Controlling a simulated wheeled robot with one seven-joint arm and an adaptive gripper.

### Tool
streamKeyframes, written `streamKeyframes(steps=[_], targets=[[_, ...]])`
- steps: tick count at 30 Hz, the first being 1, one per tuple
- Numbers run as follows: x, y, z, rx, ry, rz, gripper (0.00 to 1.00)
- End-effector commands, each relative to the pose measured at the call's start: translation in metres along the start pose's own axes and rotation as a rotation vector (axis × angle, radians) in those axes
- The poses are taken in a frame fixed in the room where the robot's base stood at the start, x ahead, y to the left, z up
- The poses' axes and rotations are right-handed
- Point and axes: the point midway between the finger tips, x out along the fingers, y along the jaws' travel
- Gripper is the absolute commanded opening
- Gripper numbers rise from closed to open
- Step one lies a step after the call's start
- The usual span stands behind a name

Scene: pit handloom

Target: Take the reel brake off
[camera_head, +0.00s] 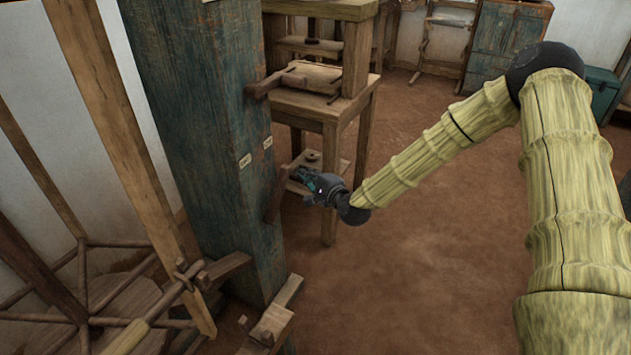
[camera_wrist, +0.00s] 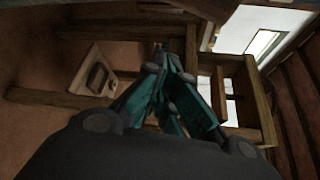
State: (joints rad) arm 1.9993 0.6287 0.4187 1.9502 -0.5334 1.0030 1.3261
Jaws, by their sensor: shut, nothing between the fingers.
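A wooden lever (camera_head: 277,194) slants up along the right face of the weathered blue post (camera_head: 222,130); it looks like the reel brake, though I cannot be sure. Two small pale labels, one left (camera_head: 245,160) and one right (camera_head: 267,143), sit on the post above it; their writing is too small to read. My gripper (camera_head: 301,174) is just right of the lever's upper end, pointing toward the post. I cannot tell if they touch. In the wrist view my gripper's teal fingers (camera_wrist: 166,60) come together at the tips with nothing held; the lever is not clear there.
A slatted reel (camera_head: 80,300) stands at the lower left beside a leaning plank (camera_head: 125,140). A wooden peg (camera_head: 270,83) juts from the post higher up. A wooden table (camera_head: 325,105) stands behind my gripper. The earth floor (camera_head: 430,260) at right is clear.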

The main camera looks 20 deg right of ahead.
Motion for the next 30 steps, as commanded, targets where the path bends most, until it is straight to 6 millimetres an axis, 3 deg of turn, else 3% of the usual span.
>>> streamKeyframes(steps=[3, 15, 30], targets=[[0.011, 0.000, 0.003, -0.001, -0.001, 0.000, 0.00], [-0.003, 0.000, 0.035, -0.001, 0.000, -0.001, 0.00], [-0.004, 0.000, 0.038, -0.002, -0.001, -0.001, 0.00]])
